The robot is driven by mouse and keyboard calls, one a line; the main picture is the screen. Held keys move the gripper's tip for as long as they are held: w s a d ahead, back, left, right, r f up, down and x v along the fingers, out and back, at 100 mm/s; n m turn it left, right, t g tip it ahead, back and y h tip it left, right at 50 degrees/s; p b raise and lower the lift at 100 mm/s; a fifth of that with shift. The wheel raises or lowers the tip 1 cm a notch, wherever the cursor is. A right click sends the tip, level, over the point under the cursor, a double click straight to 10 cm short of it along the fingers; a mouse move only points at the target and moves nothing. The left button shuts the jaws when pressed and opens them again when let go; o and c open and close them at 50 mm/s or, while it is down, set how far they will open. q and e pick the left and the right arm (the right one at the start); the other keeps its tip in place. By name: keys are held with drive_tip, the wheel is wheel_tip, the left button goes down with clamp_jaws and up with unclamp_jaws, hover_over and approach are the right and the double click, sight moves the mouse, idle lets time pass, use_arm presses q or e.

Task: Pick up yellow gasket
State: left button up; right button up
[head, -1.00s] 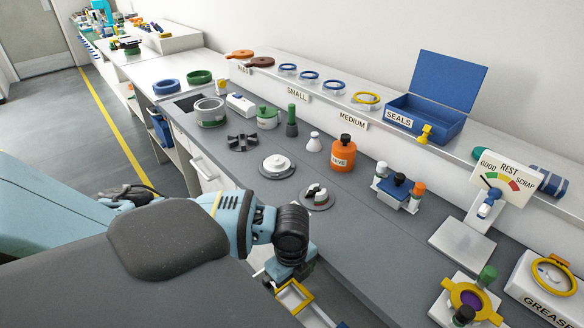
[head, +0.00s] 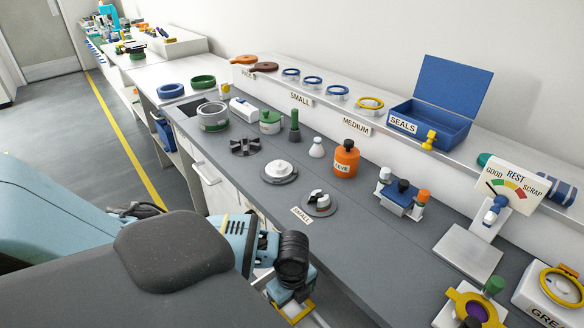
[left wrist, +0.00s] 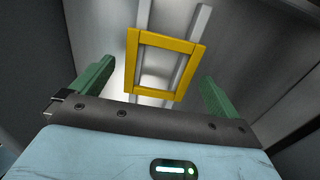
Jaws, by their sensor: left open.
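A yellow ring-shaped gasket (head: 370,102) lies on the raised back shelf, near the MEDIUM label and left of the blue SEALS box. Another yellow ring (head: 562,284) sits on the GREASE box at the lower right, and a yellow ringed part (head: 475,306) is in a fixture beside it. My left gripper (head: 290,294) is low at the bench's front edge, far from the shelf. Its fingers are hidden in the head view. In the left wrist view, the green fingers (left wrist: 157,68) are apart, with a yellow rectangular frame (left wrist: 187,48) seen between them. My right gripper is not in view.
Blue rings (head: 313,80) stand in a row left of the shelf gasket. An orange bottle (head: 345,160), a grey disc (head: 279,176) and a blue block fixture (head: 399,194) stand on the bench. A gauge stand (head: 467,250) is to the right.

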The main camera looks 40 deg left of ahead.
use_arm(q)
drive_tip(key=shift+f, duration=0.25)
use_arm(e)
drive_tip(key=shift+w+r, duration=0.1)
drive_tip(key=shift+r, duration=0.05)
use_arm(q)
drive_tip(key=c, duration=1)
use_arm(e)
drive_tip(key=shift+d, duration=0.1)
use_arm(q)
drive_tip(key=shift+r, duration=0.1)
drive_tip(key=shift+r, duration=0.2)
wheel_tip(320, 180, up, 18)
drive_tip(key=p, duration=0.2)
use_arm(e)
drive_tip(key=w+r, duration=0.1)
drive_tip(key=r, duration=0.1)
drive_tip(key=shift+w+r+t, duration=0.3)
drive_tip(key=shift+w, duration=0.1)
